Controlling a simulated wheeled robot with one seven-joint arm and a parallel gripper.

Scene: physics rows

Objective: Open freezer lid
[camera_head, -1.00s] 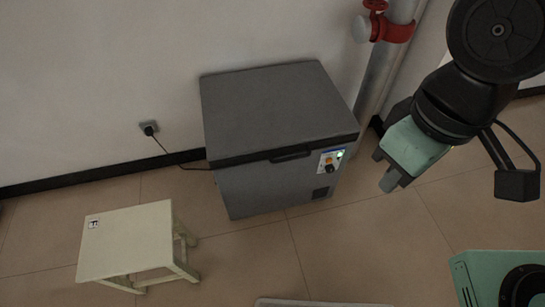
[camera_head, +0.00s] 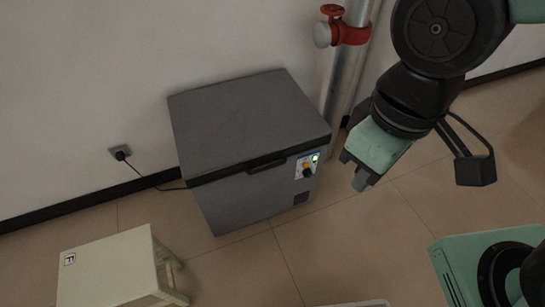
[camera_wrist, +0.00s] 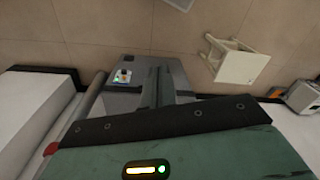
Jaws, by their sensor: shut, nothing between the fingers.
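The grey chest freezer (camera_head: 250,200) stands on the floor against the wall, with its dark lid (camera_head: 245,118) shut flat on top. A black handle (camera_head: 267,165) sits at the lid's front edge, and a small control panel with a green light (camera_head: 307,165) is at the front right. My gripper (camera_head: 352,171) is shut and empty, in the air to the right of the freezer and apart from the handle. The wrist view shows the freezer's panel side (camera_wrist: 125,76) beyond my gripper's housing; the lid is partly hidden there.
A cream stool (camera_head: 110,272) stands on the floor at front left; it also shows in the wrist view (camera_wrist: 236,62). A metal pipe with a red valve (camera_head: 345,35) rises behind the freezer's right side. A cord runs to a wall socket (camera_head: 120,152).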

